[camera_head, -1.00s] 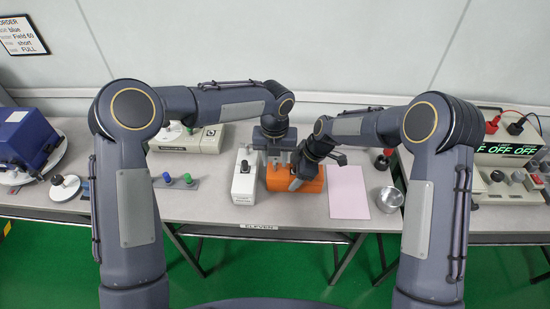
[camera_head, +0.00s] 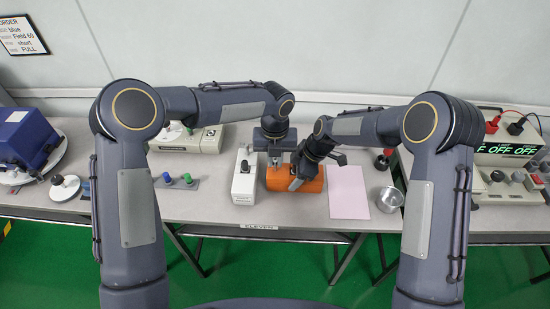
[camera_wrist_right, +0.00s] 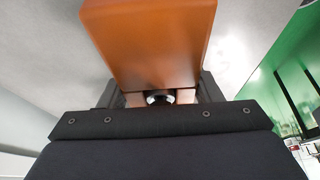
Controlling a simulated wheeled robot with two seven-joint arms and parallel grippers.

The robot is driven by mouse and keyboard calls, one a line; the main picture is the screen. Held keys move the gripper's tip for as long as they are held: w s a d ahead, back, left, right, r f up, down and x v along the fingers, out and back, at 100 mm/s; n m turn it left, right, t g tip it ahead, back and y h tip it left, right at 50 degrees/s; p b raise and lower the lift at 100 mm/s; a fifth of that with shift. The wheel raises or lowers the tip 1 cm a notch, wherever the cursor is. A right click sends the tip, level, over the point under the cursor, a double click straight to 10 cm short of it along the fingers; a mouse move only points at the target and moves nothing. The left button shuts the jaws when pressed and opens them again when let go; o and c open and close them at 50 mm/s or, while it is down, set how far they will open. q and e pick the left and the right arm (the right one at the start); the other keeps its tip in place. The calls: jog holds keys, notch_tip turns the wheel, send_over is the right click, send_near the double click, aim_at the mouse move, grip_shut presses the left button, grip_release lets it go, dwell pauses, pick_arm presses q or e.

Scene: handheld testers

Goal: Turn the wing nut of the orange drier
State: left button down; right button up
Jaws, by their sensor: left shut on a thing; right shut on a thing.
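The orange drier (camera_head: 312,187) stands on the table in the head view, partly covered by my grippers. My left gripper (camera_head: 276,166) points down at the drier's left top. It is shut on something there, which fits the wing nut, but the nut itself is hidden. My right gripper (camera_head: 295,185) comes in slanting from the right and is shut on the drier.
A white tester (camera_head: 244,180) stands close left of the drier. The table's front edge is close before the drier.

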pick_arm(q)
jog(key=n, duration=0.4)
jog(key=shift+d, duration=0.15)
jog(key=n, duration=0.4)
jog(key=shift+w+d+n, duration=0.15)
jog(key=shift+n, duration=0.25)
jog(key=n, duration=0.4)
jog(key=shift+w+d+n, duration=0.1)
jog(key=shift+n, duration=0.2)
jog(key=n, duration=0.4)
jog(key=shift+w+n, duration=0.2)
jog(key=shift+n, duration=0.1)
jog(key=n, duration=0.4)
jog(key=shift+w, duration=0.15)
jog(key=n, duration=0.5)
jog(key=shift+w, duration=0.15)
jog(key=n, duration=0.4)
jog(key=shift+a+f, duration=0.1)
jog(key=shift+a, duration=0.2)
jog(key=shift+w+a+n, duration=0.1)
jog(key=shift+a+n, duration=0.05)
jog(key=shift+n, duration=2.05)
